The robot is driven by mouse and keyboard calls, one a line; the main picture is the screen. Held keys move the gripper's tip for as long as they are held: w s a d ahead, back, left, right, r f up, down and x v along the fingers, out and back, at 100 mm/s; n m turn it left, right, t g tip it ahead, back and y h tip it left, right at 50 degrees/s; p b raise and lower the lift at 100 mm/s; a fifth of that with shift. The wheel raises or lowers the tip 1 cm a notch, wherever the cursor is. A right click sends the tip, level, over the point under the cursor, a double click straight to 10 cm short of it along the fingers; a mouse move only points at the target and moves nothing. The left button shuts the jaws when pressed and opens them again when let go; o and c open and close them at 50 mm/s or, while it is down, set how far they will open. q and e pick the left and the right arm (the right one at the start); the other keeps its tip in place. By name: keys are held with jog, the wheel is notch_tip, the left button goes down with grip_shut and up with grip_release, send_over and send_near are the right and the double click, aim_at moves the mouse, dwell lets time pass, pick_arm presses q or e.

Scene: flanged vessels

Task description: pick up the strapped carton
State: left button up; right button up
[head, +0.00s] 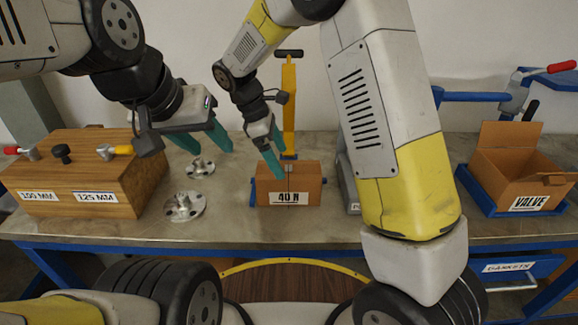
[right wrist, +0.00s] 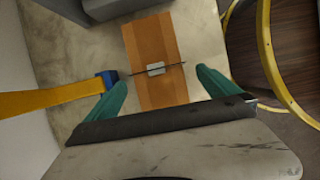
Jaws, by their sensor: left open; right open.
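The strapped carton (head: 305,189) is a small brown box marked "40 N" on the bench, with a dark strap around it. In the right wrist view the carton (right wrist: 152,40) shows its strap and a metal buckle across the top. My right gripper (head: 276,154) is open just above the carton, and one fingertip overlaps its top edge in the head view. In the right wrist view its two fingers (right wrist: 160,81) lie on either side of the carton, with gaps; contact cannot be seen. My left gripper (head: 208,142) is open and empty, left of the carton above the flanges.
A yellow post (head: 288,100) with a black handle stands close behind the carton. Metal flanges (head: 184,207) lie to its left, beside a wooden box (head: 80,180). An open "VALVE" carton (head: 512,180) sits in a blue tray at right. My right arm hides part of the bench.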

aim_at(285, 169)
jog(key=shift+w+f, duration=0.1)
jog(key=shift+f, duration=0.65)
jog(key=x, duration=0.6)
jog(key=shift+w+d+f, duration=0.15)
jog(key=shift+d+f, duration=0.1)
jog(key=shift+f, duration=0.05)
jog(key=shift+r, duration=0.1)
jog(key=c, duration=2)
